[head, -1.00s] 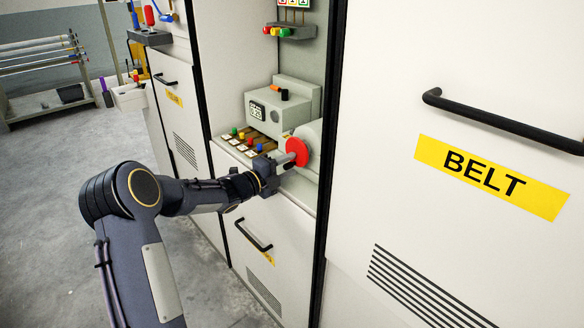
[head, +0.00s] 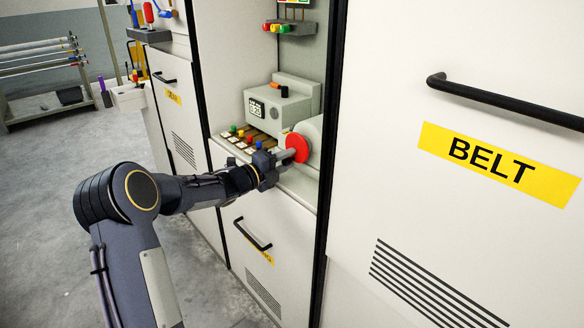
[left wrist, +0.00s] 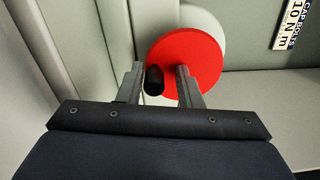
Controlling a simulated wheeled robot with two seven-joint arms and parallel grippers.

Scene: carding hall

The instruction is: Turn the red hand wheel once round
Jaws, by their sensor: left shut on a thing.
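The red hand wheel (head: 299,146) is a flat disc on a pale round housing, in the open bay between the cabinet fronts. It fills the upper middle of the left wrist view (left wrist: 196,52). My left gripper (head: 283,157) is at the wheel's near left side. The handle is hidden by the gripper in the head view. My right gripper is in neither view.
A grey box with a small display (head: 257,108) stands behind the wheel. A cabinet front labelled BELT (head: 500,165), with a black bar handle (head: 500,100), stands close on the right. Open floor lies left.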

